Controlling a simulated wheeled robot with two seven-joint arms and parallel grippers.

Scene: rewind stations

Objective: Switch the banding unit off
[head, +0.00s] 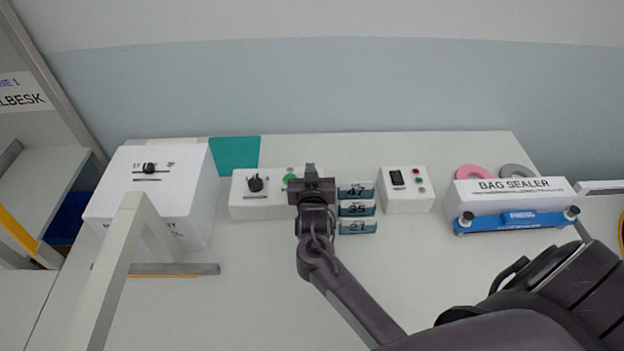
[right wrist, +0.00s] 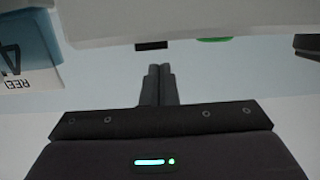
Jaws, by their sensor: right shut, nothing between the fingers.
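Which unit is the banding unit I cannot tell from readable lettering. A white control box (head: 263,207) at the middle of the bench has a black rotary knob (head: 256,183) and a green button (head: 290,179). My right gripper (head: 311,176) is at this box's right end and hides part of it. In the right wrist view my gripper's fingers (right wrist: 158,85) are shut together and empty, pointing at the box's face. A black part (right wrist: 151,45) lies just beyond the fingertips, beside the green button (right wrist: 215,39); contact cannot be told. My left gripper is not in view.
A large white box with a knob (head: 149,168) stands left, behind a pale post (head: 120,260). Number cards (head: 357,209) stand right of my gripper, then a white switch box (head: 405,200) and the bag sealer (head: 510,205).

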